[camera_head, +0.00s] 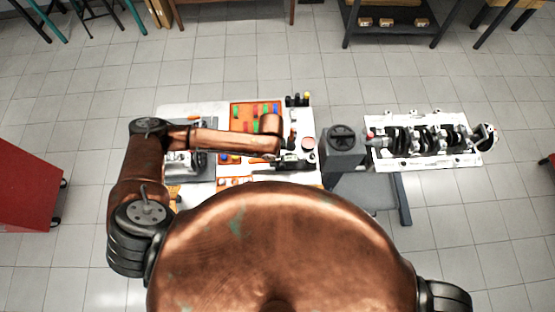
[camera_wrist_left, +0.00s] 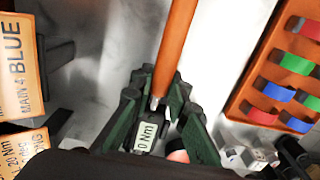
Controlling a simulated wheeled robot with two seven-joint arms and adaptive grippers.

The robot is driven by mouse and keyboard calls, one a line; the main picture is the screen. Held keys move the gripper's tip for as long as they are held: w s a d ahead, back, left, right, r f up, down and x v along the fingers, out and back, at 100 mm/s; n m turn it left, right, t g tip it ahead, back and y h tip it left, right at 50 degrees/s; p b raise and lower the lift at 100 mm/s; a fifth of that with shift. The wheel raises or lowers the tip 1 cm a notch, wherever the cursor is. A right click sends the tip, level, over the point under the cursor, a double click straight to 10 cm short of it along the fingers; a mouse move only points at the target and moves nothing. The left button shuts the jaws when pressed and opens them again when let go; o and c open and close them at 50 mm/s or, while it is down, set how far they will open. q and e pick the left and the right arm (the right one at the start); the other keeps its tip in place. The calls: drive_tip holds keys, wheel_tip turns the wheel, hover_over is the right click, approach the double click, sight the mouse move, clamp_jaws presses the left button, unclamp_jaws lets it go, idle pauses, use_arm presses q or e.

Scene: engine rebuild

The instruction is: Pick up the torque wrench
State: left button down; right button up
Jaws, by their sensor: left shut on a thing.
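The torque wrench (camera_wrist_left: 178,42) has an orange shaft and a small display reading 0 Nm. In the left wrist view it runs up and away between the green fingers of my left gripper (camera_wrist_left: 160,88). The fingers are closed around it near the display. In the head view my left arm reaches over the white table, and the left gripper (camera_head: 291,161) is small and dark near the table's right side. I cannot tell whether the wrench is touching the table. My right gripper is not in view.
An orange tray (camera_wrist_left: 244,88) with coloured rings lies to the right in the wrist view. Orange labelled boxes (camera_wrist_left: 18,52) stand at the left. An engine block (camera_head: 425,160) with a crankshaft is right of the table. A red cabinet (camera_head: 28,186) stands far left.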

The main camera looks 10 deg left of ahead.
use_arm(q)
drive_tip(key=shift+r, duration=0.1)
idle(0.5)
drive_tip(key=shift+w+r, duration=0.1)
drive_tip(key=shift+r, duration=0.1)
wheel_tip(320, 180, up, 2)
drive_tip(key=shift+r, duration=0.1)
drive_tip(key=s+d+r+b, duration=0.1)
drive_tip(key=s+d+r, duration=0.8)
drive_tip(key=d+r, duration=0.1)
drive_tip(key=shift+s+r, duration=0.15)
drive_tip(key=shift+s, duration=0.15)
drive_tip(key=shift+d, duration=0.1)
drive_tip(key=c, duration=2.4)
unclamp_jaws()
clamp_jaws()
